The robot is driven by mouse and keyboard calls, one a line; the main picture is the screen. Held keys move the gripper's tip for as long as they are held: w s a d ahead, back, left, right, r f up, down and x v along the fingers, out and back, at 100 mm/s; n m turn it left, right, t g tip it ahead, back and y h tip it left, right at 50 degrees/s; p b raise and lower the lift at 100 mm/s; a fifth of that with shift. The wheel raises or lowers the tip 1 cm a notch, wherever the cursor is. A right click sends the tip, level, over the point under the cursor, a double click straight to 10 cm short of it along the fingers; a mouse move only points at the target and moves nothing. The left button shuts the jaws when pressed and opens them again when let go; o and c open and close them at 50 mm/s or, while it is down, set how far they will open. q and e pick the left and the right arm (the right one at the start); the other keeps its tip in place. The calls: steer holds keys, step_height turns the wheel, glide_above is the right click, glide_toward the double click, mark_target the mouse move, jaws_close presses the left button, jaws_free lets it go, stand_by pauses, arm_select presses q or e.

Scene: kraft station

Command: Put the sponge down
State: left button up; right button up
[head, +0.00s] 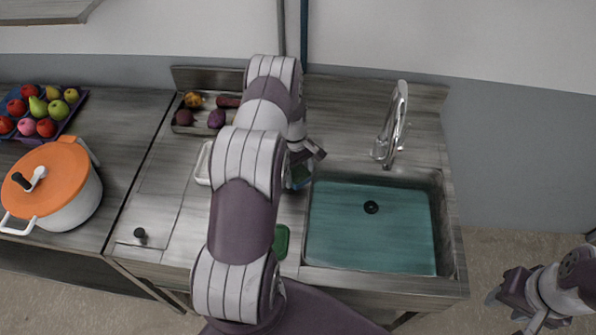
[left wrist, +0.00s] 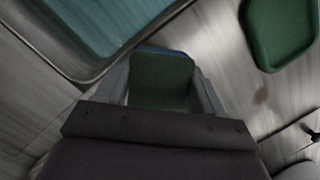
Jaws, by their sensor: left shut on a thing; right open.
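The sponge is green with a blue side. In the left wrist view the sponge (left wrist: 160,82) sits between the two fingers of my left gripper (left wrist: 162,90), which is shut on it. In the head view the sponge (head: 300,178) shows only partly below my left gripper (head: 303,168), beside the left edge of the sink. My arm hides part of it. I cannot tell whether the sponge touches the counter. My right gripper (head: 507,301) is open and empty, right of the counter.
The sink (head: 441,225) holds teal water, with a faucet (head: 393,128) behind. A green dish (head: 281,242) lies on the counter, partly behind my arm; it also shows in the left wrist view (left wrist: 280,32). A white dish (head: 203,165), a vegetable tray (head: 176,129) and an orange-lidded pot (head: 65,190) stand left.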

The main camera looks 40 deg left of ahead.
arm_select(q)
steer(key=shift+s+f, duration=0.1)
steer(key=shift+f, duration=0.25)
steer(key=o, duration=1.4)
steer(key=shift+r, duration=0.15)
